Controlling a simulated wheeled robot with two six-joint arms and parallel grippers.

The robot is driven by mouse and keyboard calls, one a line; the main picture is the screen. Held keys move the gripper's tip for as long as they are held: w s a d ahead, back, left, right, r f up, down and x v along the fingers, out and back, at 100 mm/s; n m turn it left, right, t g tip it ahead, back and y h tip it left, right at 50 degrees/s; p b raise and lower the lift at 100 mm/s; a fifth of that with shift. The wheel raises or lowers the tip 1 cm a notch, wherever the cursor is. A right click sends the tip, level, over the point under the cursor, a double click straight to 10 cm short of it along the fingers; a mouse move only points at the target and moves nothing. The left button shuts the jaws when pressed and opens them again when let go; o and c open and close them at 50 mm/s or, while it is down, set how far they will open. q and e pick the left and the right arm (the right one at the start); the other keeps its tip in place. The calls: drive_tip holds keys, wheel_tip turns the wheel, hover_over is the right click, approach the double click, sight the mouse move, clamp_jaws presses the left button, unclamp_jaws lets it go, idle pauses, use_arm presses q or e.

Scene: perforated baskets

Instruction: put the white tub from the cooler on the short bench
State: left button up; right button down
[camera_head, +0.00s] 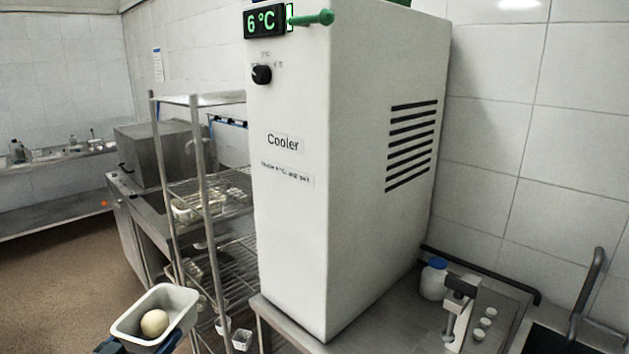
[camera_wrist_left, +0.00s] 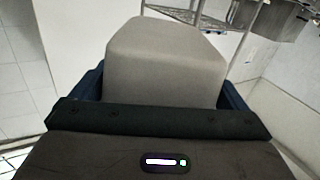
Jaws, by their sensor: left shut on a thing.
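A white tub (camera_head: 181,298) with a pale round ball or egg (camera_head: 154,322) in it is at the lower left of the head view. My left gripper (camera_head: 140,343) is shut on the tub and holds it up in the air, open side up. In the left wrist view the tub's plain outer side (camera_wrist_left: 165,65) fills the space between the dark blue fingers of my left gripper (camera_wrist_left: 165,95). The tall white cooler (camera_head: 290,230) stands in the middle, its display showing 6 °C. I cannot tell which surface is the short bench. My right gripper is out of view.
A wire rack (camera_head: 205,190) with small containers stands just beyond the tub, left of the cooler. A steel counter (camera_head: 405,325) carries the cooler, a blue-lidded jar (camera_head: 433,280) and small items. A steel bench (camera_head: 50,205) runs along the far left wall, with open floor before it.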

use_arm(q)
drive_tip(key=s+d+f+m+h, duration=0.1)
drive_tip(key=s+d+f, duration=0.15)
drive_tip(key=s, duration=0.25)
drive_tip(key=s+d+f+h, duration=0.1)
drive_tip(key=s+f, duration=0.2)
drive_tip(key=s, duration=0.3)
drive_tip(key=d+f+n+y+b, duration=0.1)
drive_tip(key=d+f+n+y, duration=0.1)
drive_tip(key=d+y, duration=0.4)
drive_tip(key=d+n, duration=0.1)
drive_tip(key=d, duration=0.2)
drive_tip(key=shift+n+t+y, duration=0.3)
drive_tip(key=shift+n, duration=0.1)
drive_tip(key=shift+s+a, duration=0.15)
drive_tip(key=shift+s, duration=0.05)
